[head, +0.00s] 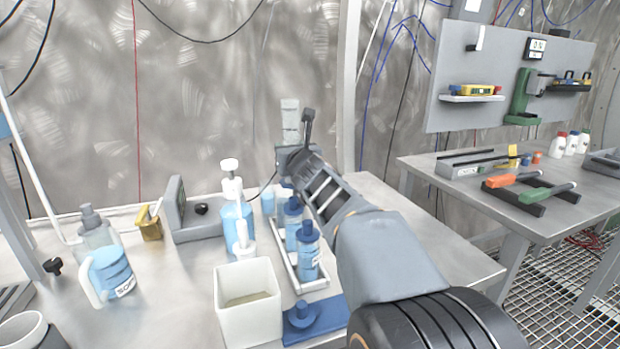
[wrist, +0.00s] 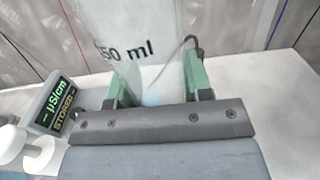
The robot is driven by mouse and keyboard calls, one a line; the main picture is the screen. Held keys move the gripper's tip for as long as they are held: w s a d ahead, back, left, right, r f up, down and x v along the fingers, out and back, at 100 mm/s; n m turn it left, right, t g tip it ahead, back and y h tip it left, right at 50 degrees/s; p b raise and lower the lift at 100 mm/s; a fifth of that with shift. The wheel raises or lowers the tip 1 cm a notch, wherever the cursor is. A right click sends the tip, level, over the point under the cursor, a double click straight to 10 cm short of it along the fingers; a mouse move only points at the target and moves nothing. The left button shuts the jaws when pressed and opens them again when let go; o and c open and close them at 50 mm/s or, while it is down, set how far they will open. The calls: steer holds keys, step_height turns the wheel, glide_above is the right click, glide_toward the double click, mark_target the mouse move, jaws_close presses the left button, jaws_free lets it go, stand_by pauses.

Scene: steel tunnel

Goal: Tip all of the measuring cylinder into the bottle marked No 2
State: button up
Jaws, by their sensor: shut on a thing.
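The clear measuring cylinder (head: 290,118) stands upright in my gripper (head: 291,153), above the back of the bench. The wrist view shows the cylinder (wrist: 140,50) close up, with "50 ml" readable on its wall. My gripper's green fingers (wrist: 156,88) are shut on it from both sides. A faint blue tint shows low in the cylinder; its liquid level is unclear. Blue-capped bottles (head: 308,258) (head: 292,226) stand in a white tray (head: 318,284) below and in front of my gripper. Their numbers are too small to read, so I cannot tell which is No 2.
A conductivity meter (head: 180,208), also in the wrist view (wrist: 56,106), stands left of the tray. A pump bottle (head: 236,212) and white square tub (head: 248,310) are close to the tray's left. A blue wash bottle (head: 110,272) stands farther left. The bench's right side is clear.

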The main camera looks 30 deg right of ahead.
mark_target(290, 138)
steer(key=shift+r, duration=0.1)
steer(key=shift+r+p, duration=1.3)
steer(key=shift+r, duration=0.15)
